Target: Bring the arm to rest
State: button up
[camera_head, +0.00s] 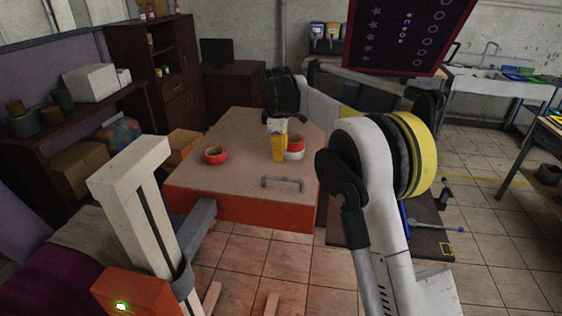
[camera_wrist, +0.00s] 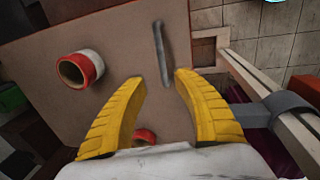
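My arm (camera_head: 370,160) reaches from the right over a tan-topped table (camera_head: 235,180) with orange sides, bending down at its far end. My gripper (camera_head: 279,160) points down above the table, in front of a red-and-white roll (camera_head: 296,153). The gripper is open and empty. The red-and-white roll (camera_wrist: 97,65) lies beside the fingers, apart from them. A red roll (camera_head: 215,156) lies left on the table. Part of a red roll (camera_wrist: 144,135) shows between the finger bases.
A grey handle (camera_head: 283,180) is fixed near the table's front edge. A cream post (camera_head: 140,200) stands at front left. Dark shelves (camera_head: 160,60) with boxes stand at back left. A dark hanging board (camera_head: 410,35) is at upper right.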

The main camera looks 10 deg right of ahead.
jog(key=shift+r, duration=0.15)
jog(key=s+d+r+m+t+b, duration=0.1)
jog(key=s+d+m+b, duration=0.35)
jog(key=s, duration=0.65)
jog(key=s+d+r+m+t+b, duration=0.1)
jog(key=s+d+m+t+b, duration=0.3)
jog(key=s, duration=0.7)
jog(key=s+f+m+b, duration=0.3)
jog(key=s+f, duration=0.4)
jog(key=s, duration=0.3)
jog(key=s+d+f+m+b, duration=0.1)
jog(key=s+f+m+b, duration=0.2)
jog(key=s+f, duration=0.5)
jog(key=s+b, duration=0.1)
jog(key=s, duration=0.1)
jog(key=shift+s+d+f+y, duration=0.25)
jog(key=shift+s+d+y, duration=0.05)
jog(key=shift+s, duration=0.05)
